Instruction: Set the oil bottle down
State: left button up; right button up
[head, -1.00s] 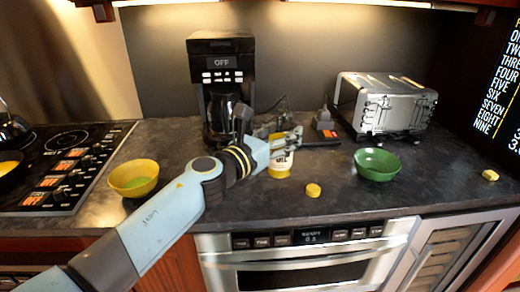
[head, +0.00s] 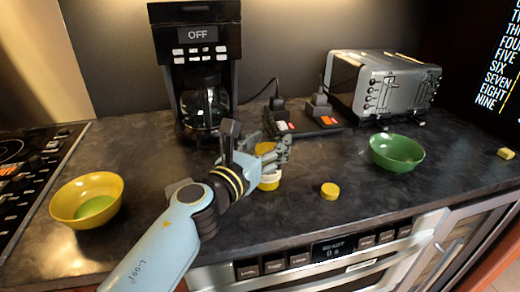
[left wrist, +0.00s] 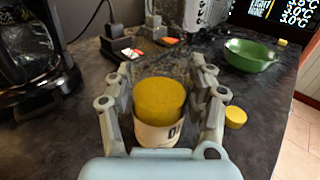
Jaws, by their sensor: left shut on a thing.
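The oil bottle (head: 268,180) is a yellow container with a pale label, upright at the counter's middle. In the left wrist view the oil bottle (left wrist: 160,104) shows a broad yellow top and part of a dark-lettered label. My left gripper (head: 274,153) is shut on it, with a finger on each side; the fingers also show in the left wrist view (left wrist: 163,85). The bottle's base is hidden in the left wrist view, and I cannot tell whether it touches the counter. My right gripper is not in view.
A black coffee maker (head: 200,80) stands behind to the left, and a toaster (head: 385,82) to the right. A yellow bowl (head: 70,211), a green bowl (head: 397,153) and a small yellow disc (head: 330,190) are on the dark counter (head: 330,225). Plugs and sockets (head: 315,120) lie behind.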

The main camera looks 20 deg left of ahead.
pick_arm(q)
jog(key=shift+s+d+r, duration=0.15)
jog(key=shift+d, duration=0.15)
jog(key=shift+s+d, duration=0.1)
jog(key=shift+d, duration=0.05)
jog(key=shift+f, duration=0.25)
jog(key=o, duration=1.4)
jog(key=shift+a, duration=0.25)
jog(key=shift+c, duration=0.2)
jog(key=shift+o, duration=0.2)
jog(key=shift+d+r, duration=0.1)
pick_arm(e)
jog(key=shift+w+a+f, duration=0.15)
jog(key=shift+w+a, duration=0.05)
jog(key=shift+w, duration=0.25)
